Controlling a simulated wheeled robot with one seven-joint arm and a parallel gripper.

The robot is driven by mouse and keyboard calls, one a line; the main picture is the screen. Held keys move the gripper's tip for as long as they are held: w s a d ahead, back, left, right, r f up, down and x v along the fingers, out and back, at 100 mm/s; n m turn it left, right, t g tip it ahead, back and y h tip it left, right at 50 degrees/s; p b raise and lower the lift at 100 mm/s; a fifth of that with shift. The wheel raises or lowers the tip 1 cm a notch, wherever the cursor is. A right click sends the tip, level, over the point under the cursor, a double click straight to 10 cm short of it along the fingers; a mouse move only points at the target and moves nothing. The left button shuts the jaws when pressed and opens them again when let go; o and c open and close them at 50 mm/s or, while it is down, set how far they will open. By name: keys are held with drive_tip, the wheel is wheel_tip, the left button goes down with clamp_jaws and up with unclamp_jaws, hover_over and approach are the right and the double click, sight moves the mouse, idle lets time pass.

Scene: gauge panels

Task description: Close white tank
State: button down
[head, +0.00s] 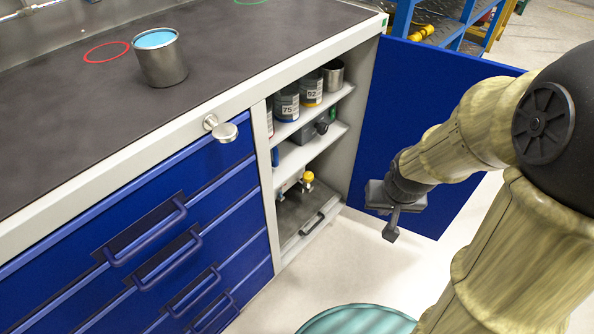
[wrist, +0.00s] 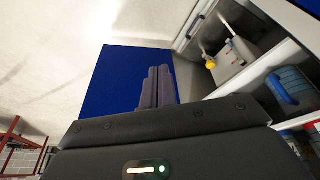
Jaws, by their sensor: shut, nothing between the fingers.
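A pale grey-white body with a yellow knob (head: 307,177), likely the white tank, sits low inside the open cabinet in the head view, mostly hidden by the shelf above. In the wrist view the pale tank (wrist: 233,62) is at upper right, with its yellow knob (wrist: 210,64) at its left end. Whether it is open or closed cannot be told. My gripper (head: 391,233) points down in front of the open blue door, to the right of the cabinet opening and apart from the tank. Its fingers (wrist: 158,88) are together and empty in the wrist view.
The blue door (head: 440,130) stands open at the cabinet's right. Shelves hold several cans (head: 287,103) and a dark case (head: 303,132). A metal cup (head: 160,62) stands on the dark countertop (head: 60,130).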

drive_tip(key=w+a+f+m+t+y+b, duration=0.2)
drive_tip(key=w+a+f+y+b, duration=0.1)
drive_tip(key=w+f, duration=0.5)
drive_tip(key=w+a+f+m+t+y+b, duration=0.2)
drive_tip(key=w+a+f+t+y+b, duration=0.1)
drive_tip(key=w+f, duration=0.5)
drive_tip(key=w+a+f+m+t+y+b, duration=0.2)
drive_tip(key=w+a+f+m+y+b, duration=0.1)
drive_tip(key=w+f+y+b, duration=0.3)
wheel_tip(320, 180, down, 4)
drive_tip(key=w+a+y, duration=0.1)
drive_tip(key=w+y, duration=0.1)
drive_tip(key=shift+w+a+b, duration=0.3)
drive_tip(key=shift+a, duration=0.1)
drive_tip(key=b+x, duration=0.8)
drive_tip(key=x, duration=0.5)
drive_tip(key=shift+w+a+r+b, duration=0.3)
drive_tip(key=shift+r+b, duration=0.05)
drive_tip(key=shift+r, duration=0.1)
